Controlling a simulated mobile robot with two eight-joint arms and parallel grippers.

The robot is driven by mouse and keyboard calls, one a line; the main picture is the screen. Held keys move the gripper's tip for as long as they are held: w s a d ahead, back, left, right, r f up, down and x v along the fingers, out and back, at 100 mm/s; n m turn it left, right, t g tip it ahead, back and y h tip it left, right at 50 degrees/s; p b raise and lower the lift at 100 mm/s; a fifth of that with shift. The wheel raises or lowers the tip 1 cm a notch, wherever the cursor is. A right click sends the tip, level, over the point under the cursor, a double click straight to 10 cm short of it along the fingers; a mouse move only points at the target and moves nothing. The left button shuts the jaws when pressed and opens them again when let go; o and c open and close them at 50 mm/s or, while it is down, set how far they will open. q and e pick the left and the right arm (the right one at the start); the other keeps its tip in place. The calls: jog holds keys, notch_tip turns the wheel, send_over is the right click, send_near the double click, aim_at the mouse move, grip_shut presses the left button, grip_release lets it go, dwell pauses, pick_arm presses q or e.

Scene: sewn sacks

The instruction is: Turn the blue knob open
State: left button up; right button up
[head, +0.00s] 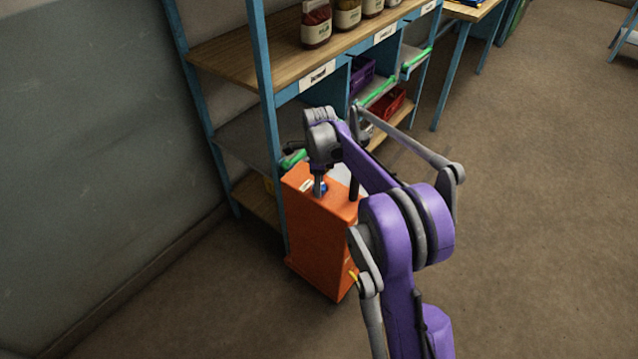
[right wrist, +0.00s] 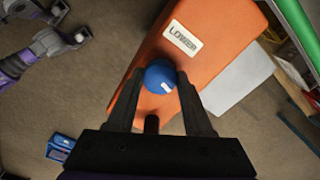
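The blue knob (right wrist: 160,76) is round with a small white mark. It sits on top of an orange box (head: 318,240), beside a white label reading LOWER (right wrist: 182,38). My right gripper (right wrist: 161,80) reaches down to the knob, one dark finger on each side. The knob fills the gap between the fingertips, and the fingers look to be touching its sides. In the head view the knob (head: 323,187) shows only as a bit of blue beside my right gripper (head: 320,188). My left gripper is not in view.
A blue-framed shelf (head: 262,80) with jars stands behind the orange box. Green rails (head: 380,92), a purple crate (head: 362,74) and a red crate (head: 388,104) are in it. A wall (head: 90,130) is at the left. Open floor (head: 540,220) lies at the right.

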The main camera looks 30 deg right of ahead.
jog(key=o, duration=0.5)
notch_tip(320, 180, up, 11)
jog(key=shift+f+p, duration=0.1)
jog(key=shift+p, duration=0.4)
